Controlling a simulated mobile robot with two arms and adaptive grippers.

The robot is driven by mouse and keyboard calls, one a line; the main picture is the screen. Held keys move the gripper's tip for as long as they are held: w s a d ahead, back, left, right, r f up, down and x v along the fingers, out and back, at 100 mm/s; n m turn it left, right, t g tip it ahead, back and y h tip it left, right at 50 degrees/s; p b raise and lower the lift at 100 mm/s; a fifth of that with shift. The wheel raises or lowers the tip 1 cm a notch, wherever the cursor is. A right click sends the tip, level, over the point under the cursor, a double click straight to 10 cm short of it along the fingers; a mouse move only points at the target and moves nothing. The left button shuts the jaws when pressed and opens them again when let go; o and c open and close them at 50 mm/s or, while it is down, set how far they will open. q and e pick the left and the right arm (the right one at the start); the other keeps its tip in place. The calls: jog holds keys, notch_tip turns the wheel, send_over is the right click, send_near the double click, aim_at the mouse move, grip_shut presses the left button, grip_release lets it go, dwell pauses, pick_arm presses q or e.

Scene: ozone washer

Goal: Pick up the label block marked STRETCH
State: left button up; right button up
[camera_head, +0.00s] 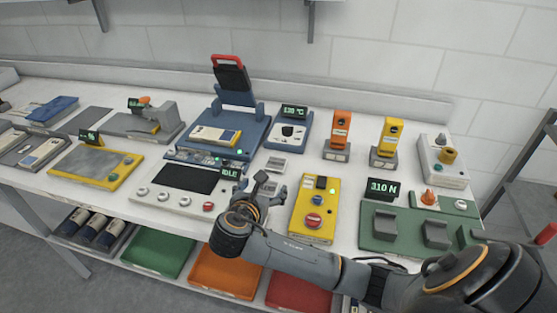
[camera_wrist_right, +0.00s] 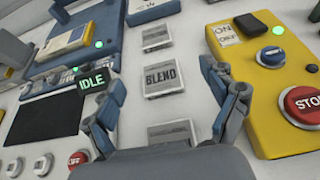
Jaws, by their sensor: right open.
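Three small grey label blocks lie in a column on the white bench in the right wrist view. The middle block (camera_wrist_right: 163,80) reads BLEND. In the head view a label block (camera_head: 275,164) shows just beyond my right gripper (camera_head: 268,185). That gripper is open and empty above the column, its fingers either side of the BLEND block. My left gripper is out of view.
A yellow control box (camera_head: 315,209) with a red stop button stands right of the blocks. A white panel (camera_head: 150,196) with a black screen and IDLE display stands left. A blue press (camera_head: 216,135) is behind left, and a green fixture (camera_head: 405,247) is far right.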

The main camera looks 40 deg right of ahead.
send_near(274, 170)
jog(key=x, duration=0.3)
jog(key=shift+s+d, duration=0.2)
jog(key=shift+w+d+f, duration=0.15)
jog(key=shift+w+d, duration=0.2)
jog(key=shift+w, duration=0.05)
jog(key=x, duration=0.3)
jog(key=shift+w+f+p, duration=0.1)
jog(key=shift+w+p, duration=0.25)
jog(key=shift+p, duration=0.05)
jog(key=shift+w+d+f, duration=0.25)
jog(key=shift+d, duration=0.05)
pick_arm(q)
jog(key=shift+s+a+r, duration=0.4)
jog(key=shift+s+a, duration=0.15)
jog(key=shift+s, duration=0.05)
pick_arm(e)
jog(key=shift+r, duration=0.1)
jog(key=c, duration=0.3)
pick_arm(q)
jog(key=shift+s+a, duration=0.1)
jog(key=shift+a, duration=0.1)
pick_arm(e)
jog(key=c, duration=1)
